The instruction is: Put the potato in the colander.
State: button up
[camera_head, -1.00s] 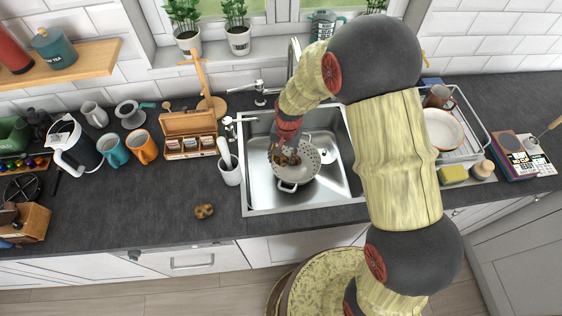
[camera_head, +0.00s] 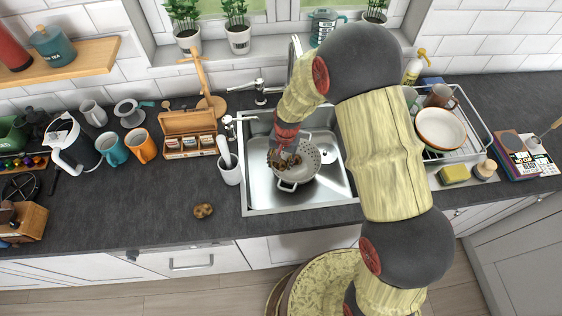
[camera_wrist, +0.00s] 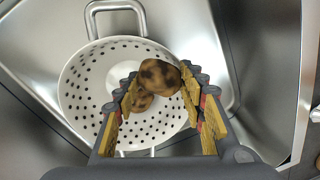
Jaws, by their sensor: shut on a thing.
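My gripper (camera_head: 284,158) is shut on a brown, dark-mottled potato (camera_wrist: 160,76), which sits between the fingertips in the wrist view. A smaller brown lump (camera_wrist: 139,99) shows beside it; I cannot tell whether it is part of the same potato. The white colander (camera_wrist: 82,85), with dark holes and loop handles, stands in the sink and also shows in the head view (camera_head: 312,160). The potato is over the colander's bowl; whether it touches the bottom is unclear. Another brown potato-like thing (camera_head: 203,211) lies on the worktop left of the sink.
The steel sink (camera_head: 262,196) surrounds the colander, with a tap (camera_head: 262,88) behind. A white utensil pot (camera_head: 229,172) stands at its left edge. A dish rack (camera_head: 466,153) with a bowl (camera_head: 441,130) is at right. The worktop's front left is mostly clear.

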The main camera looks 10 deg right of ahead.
jog(key=o, duration=1.2)
jog(key=shift+s+d+f, duration=0.1)
jog(key=shift+s+f, duration=0.05)
jog(key=shift+f, duration=0.15)
jog(key=shift+o, duration=0.2)
jog(key=shift+r, duration=0.15)
notch_tip(320, 180, up, 14)
jog(key=d+p, duration=0.1)
jog(key=p, duration=0.2)
notch_tip(320, 180, up, 10)
jog(key=n+t, duration=0.1)
send_over(285, 163)
jog(key=s+d, duration=0.3)
jog(key=s+d+r+n+t, duration=0.2)
jog(key=s+d+r, duration=0.2)
jog(key=s+r, duration=0.4)
jog(key=s+d+r+n+t, duration=0.1)
jog(key=s+d+r+t, duration=0.1)
jog(key=s+r, duration=0.6)
jog(key=s+d, duration=0.1)
jog(key=s, duration=0.2)
jog(key=shift+s+d+n+h, duration=0.35)
jog(key=shift+n+h, duration=0.05)
jog(key=shift+f, duration=0.1)
